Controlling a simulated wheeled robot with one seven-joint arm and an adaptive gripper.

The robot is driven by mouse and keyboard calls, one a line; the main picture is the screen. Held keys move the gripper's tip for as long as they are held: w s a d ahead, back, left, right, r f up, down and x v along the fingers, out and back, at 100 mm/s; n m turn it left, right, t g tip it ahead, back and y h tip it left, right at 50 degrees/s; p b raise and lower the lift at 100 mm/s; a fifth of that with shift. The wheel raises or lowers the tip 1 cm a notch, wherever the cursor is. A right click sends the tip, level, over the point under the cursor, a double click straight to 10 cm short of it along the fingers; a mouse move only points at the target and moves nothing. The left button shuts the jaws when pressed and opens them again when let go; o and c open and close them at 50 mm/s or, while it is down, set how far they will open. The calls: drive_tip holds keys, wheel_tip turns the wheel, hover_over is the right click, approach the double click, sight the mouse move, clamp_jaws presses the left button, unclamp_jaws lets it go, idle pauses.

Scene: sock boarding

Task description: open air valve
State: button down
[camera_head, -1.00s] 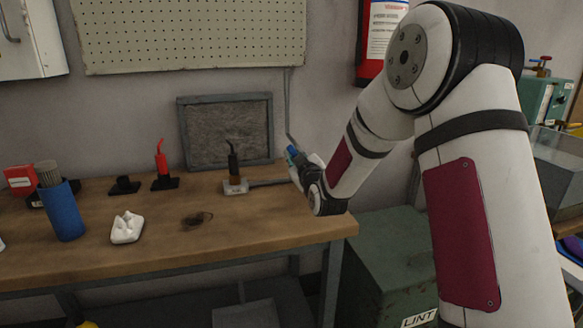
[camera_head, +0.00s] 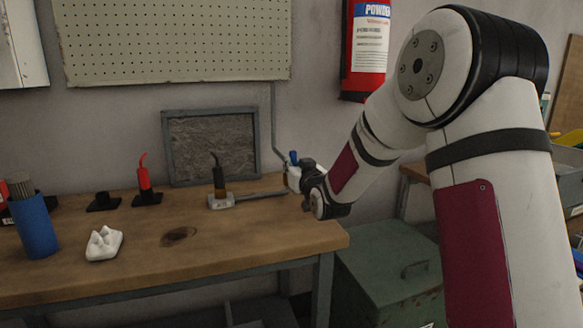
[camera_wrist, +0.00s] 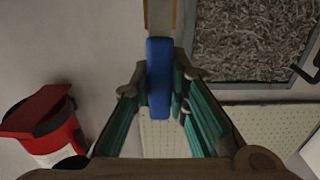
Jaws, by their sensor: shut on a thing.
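The blue valve handle (camera_head: 293,157) sits at the lower end of a thin grey pipe (camera_head: 274,120) on the wall, behind the right end of the workbench. My gripper (camera_head: 294,172) is at the handle, with the arm reaching in from the right. In the wrist view the blue handle (camera_wrist: 159,72) stands lengthwise between the two teal-padded fingers of my gripper (camera_wrist: 160,98), which are shut on it. A pale yellowish part shows just beyond the handle's far end. The valve body is mostly hidden by my gripper.
A framed grey panel (camera_head: 212,145) leans behind.

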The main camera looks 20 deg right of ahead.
drive_tip(key=shift+f, duration=0.1)
drive_tip(key=c, duration=1.5)
unclamp_jaws()
drive_tip(key=shift+s, duration=0.15)
drive_tip(key=s, duration=1.1)
drive_tip(key=shift+s, duration=0.4)
